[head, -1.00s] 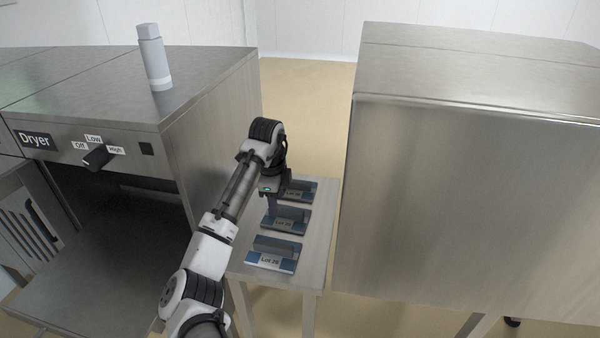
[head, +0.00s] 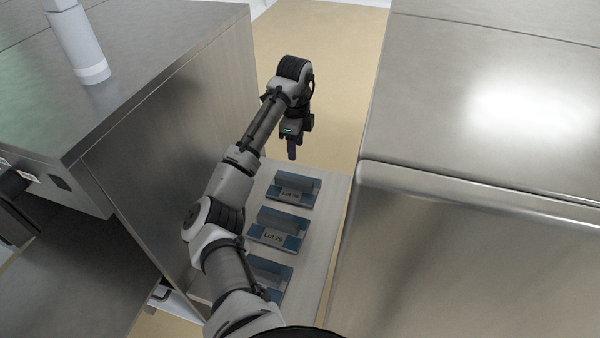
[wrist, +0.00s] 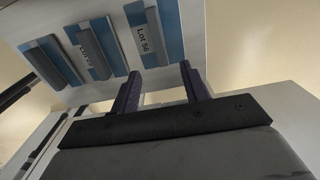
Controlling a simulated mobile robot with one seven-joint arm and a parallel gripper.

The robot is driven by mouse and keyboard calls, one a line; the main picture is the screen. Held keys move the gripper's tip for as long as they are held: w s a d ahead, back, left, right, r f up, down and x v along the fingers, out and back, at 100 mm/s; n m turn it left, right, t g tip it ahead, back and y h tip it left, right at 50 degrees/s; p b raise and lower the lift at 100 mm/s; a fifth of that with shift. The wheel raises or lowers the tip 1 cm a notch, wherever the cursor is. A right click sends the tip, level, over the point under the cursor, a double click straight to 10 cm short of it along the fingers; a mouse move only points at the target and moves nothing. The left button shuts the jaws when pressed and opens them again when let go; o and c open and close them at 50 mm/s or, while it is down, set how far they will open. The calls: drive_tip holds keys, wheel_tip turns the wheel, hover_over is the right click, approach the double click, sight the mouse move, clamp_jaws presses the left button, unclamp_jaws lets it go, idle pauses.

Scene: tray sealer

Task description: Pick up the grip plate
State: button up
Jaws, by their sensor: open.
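Three blue-and-white grip plates, each with a grey raised bar, lie in a row on a narrow table. The far one (head: 293,189) also shows nearest my fingers in the wrist view (wrist: 172,38), with a label that looks like "Lot 56". The middle one (head: 264,237) reads "Lot 29" and shows in the wrist view (wrist: 106,37). The near one (head: 273,294) is partly covered by my arm, and shows in the wrist view at left (wrist: 42,44). My gripper (head: 295,157) is open and empty, above the table's far end, apart from the plates.
The pale table (head: 322,232) stands in a gap between the steel dryer (head: 170,120) on the left and a large steel cabinet (head: 470,230) on the right. A grey-white bottle (head: 76,40) stands on the dryer. Open floor (head: 325,50) lies beyond the table.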

drive_tip(key=b, duration=0.2)
hover_over(294, 179)
drive_tip(key=f, duration=0.8)
drive_tip(key=shift+w+d, duration=0.15)
drive_tip(key=shift+d, duration=0.2)
drive_tip(key=shift+s+a+f+p, duration=0.1)
drive_tip(key=shift+a+f+p, duration=0.1)
drive_tip(key=shift+f, duration=1.2)
drive_tip(key=shift+s+a+f+p, duration=0.1)
drive_tip(key=shift+a+f+p, duration=0.05)
drive_tip(key=shift+f, duration=1.25)
clamp_jaws()
